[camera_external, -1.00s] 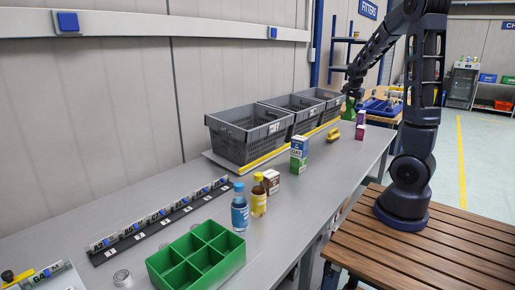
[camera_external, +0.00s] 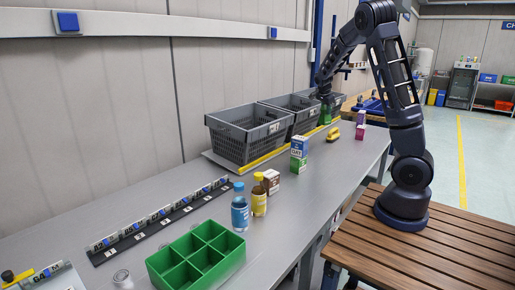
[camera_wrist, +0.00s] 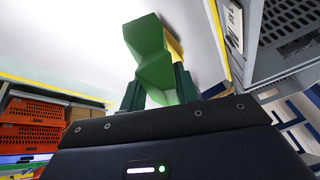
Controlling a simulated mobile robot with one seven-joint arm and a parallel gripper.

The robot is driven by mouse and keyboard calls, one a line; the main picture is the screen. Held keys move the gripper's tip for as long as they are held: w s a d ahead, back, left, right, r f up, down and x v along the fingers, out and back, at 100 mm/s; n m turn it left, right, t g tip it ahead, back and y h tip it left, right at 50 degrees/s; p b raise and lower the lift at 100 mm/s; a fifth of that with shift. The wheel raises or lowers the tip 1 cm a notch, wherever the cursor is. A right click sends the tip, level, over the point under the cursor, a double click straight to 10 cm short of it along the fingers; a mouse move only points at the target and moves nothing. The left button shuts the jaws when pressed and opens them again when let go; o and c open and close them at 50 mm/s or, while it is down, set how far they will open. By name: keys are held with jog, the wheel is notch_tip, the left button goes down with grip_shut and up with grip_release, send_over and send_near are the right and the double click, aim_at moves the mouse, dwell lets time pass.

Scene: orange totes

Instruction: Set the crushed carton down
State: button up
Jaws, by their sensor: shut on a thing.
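The green crushed carton (camera_external: 325,116) is held upright below my gripper (camera_external: 325,102), just in front of the row of grey crates in the external view. In the wrist view the carton (camera_wrist: 155,55) shows as a dented green body between the two dark fingers of my gripper (camera_wrist: 158,92), which is shut on it. The grey bench top (camera_wrist: 75,35) shows behind it there. I cannot tell whether the carton touches the bench or hangs just above it.
Grey crates (camera_external: 240,150) stand along the wall, with a yellow strip before them. A yellow object (camera_external: 333,134), an upright milk carton (camera_external: 299,155), a brown box (camera_external: 271,182), two bottles (camera_external: 240,208) and a green divided tray (camera_external: 170,270) are on the bench.

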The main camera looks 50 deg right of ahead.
notch_tip(320, 180, down, 15)
jog(key=shift+r, duration=0.1)
dwell(0.5)
jog(key=shift+f, duration=0.2)
jog(key=o, duration=1)
jog(key=shift+c, duration=0.2)
